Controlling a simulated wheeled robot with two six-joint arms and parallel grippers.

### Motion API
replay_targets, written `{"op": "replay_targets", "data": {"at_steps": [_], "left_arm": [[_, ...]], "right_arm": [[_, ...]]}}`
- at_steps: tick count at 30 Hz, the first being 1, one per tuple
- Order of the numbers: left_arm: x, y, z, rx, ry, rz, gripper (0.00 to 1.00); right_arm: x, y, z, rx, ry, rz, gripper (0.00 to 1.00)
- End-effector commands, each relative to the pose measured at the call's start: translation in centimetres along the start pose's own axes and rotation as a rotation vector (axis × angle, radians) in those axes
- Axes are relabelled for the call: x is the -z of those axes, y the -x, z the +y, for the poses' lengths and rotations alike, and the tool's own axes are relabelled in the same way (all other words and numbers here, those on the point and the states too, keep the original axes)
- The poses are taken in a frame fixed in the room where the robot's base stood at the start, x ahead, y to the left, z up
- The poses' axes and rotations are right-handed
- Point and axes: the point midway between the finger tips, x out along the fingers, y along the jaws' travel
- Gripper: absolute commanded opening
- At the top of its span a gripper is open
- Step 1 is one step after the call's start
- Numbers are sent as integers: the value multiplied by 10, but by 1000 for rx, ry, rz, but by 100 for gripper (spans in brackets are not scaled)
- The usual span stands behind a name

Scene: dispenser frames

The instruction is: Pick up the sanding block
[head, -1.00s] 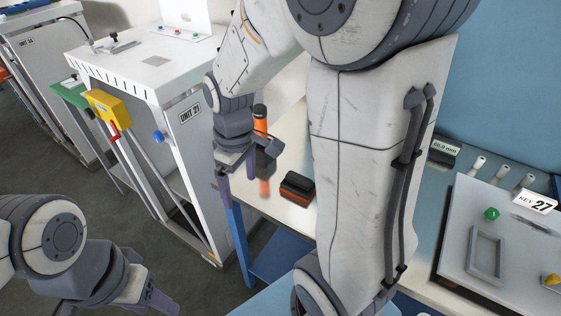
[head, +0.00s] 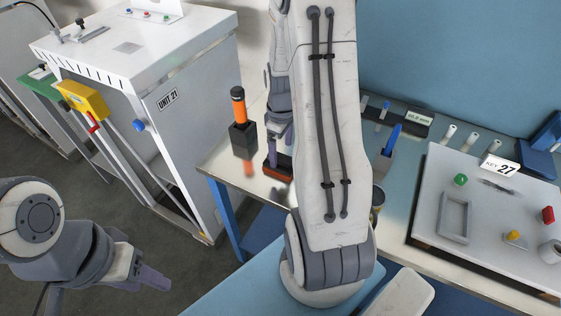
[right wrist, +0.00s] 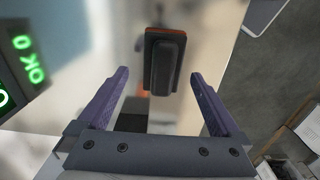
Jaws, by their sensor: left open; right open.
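The sanding block (head: 275,171), black on top with an orange-red base, lies on the pale worktop, partly hidden by my right gripper and arm. In the right wrist view the block (right wrist: 163,62) lies ahead of the fingertips, roughly centred between them, its long side pointing away from the palm. My right gripper (head: 280,146) is open and empty, close to the block; a gap shows on both sides. My left gripper (head: 150,276) is open and empty at the lower left, away from the worktop.
An orange-handled tool (head: 238,100) stands in a black holder (head: 242,140) left of the block. The white Unit 21 cabinet (head: 170,130) stands further left. A panel (head: 490,215) with small coloured parts is on the right. A green-lit display (right wrist: 22,55) is at the wrist view's left.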

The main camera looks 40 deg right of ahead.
Motion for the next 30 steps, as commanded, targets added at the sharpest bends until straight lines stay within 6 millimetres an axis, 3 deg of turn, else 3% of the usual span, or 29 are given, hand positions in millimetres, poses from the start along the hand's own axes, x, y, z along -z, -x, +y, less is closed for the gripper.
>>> {"op": "replay_targets", "data": {"at_steps": [7, 16, 17, 21, 24, 30], "left_arm": [[1, 10, 1, 0, 1, 0, 50], [1, 10, 1, 0, 1, 0, 50], [1, 10, 1, 0, 1, 0, 50], [1, 10, 1, 0, 1, 0, 50], [1, 10, 1, 0, 1, 0, 50], [1, 10, 1, 0, 1, 0, 50]], "right_arm": [[-1, -35, -5, 5, -1, -4, 100], [-1, -41, -4, 1, -1, -1, 100], [-1, -41, -4, 1, -1, -1, 96], [-1, -41, -4, 1, 0, -1, 43], [-1, -41, -4, 1, 0, -1, 8], [0, -40, -4, 0, 0, 0, 8]]}}
